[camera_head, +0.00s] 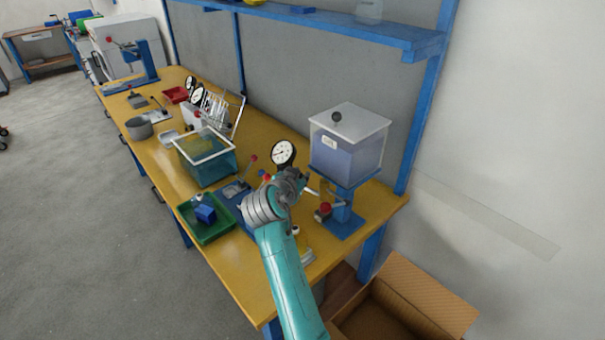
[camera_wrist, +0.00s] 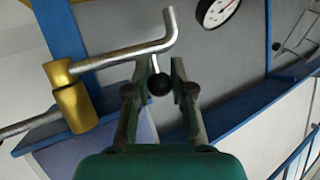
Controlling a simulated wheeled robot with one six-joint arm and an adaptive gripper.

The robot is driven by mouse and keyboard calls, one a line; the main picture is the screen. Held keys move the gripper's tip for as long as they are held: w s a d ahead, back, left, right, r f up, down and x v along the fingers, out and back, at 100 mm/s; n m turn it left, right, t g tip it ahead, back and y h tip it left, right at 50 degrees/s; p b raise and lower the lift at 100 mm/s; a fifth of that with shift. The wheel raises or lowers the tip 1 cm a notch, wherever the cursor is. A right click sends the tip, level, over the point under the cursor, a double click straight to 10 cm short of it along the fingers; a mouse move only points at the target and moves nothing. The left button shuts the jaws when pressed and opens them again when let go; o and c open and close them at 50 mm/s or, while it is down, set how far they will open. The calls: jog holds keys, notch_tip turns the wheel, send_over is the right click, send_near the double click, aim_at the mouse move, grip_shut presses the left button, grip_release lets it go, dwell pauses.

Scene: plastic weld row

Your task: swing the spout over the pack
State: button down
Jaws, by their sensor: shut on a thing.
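My gripper (camera_head: 301,182) is in front of the clear tank (camera_head: 345,145) on its blue stand. In the wrist view its two fingers (camera_wrist: 159,72) are closed about a black ball knob (camera_wrist: 159,85). The knob hangs on a thin rod from the bent metal spout (camera_wrist: 130,53), which runs from a brass valve body (camera_wrist: 72,98). In the head view the spout (camera_head: 312,191) shows only as a short pale piece beside my gripper. I cannot make out the pack for sure; my arm covers part of the bench below.
A dial gauge (camera_head: 283,153) stands close behind my gripper. A red knob (camera_head: 325,208) is low on the tank stand. A green tray (camera_head: 207,228) with a blue block and a teal tank (camera_head: 208,168) are to the left. An open cardboard box (camera_head: 415,298) is on the floor.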

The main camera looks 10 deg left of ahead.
jog(key=shift+s+a+n+y, duration=0.2)
jog(key=shift+s+n+y, duration=0.6)
jog(key=shift+n+y, duration=0.45)
jog(key=shift+s+a+n+y, duration=0.2)
jog(key=shift+s+n+y, duration=0.55)
jog(key=shift+n+y, duration=0.5)
jog(key=shift+y, duration=0.3)
jog(key=c, duration=1)
grip_release()
jog(key=v, duration=1.2)
jog(key=shift+r, duration=0.15)
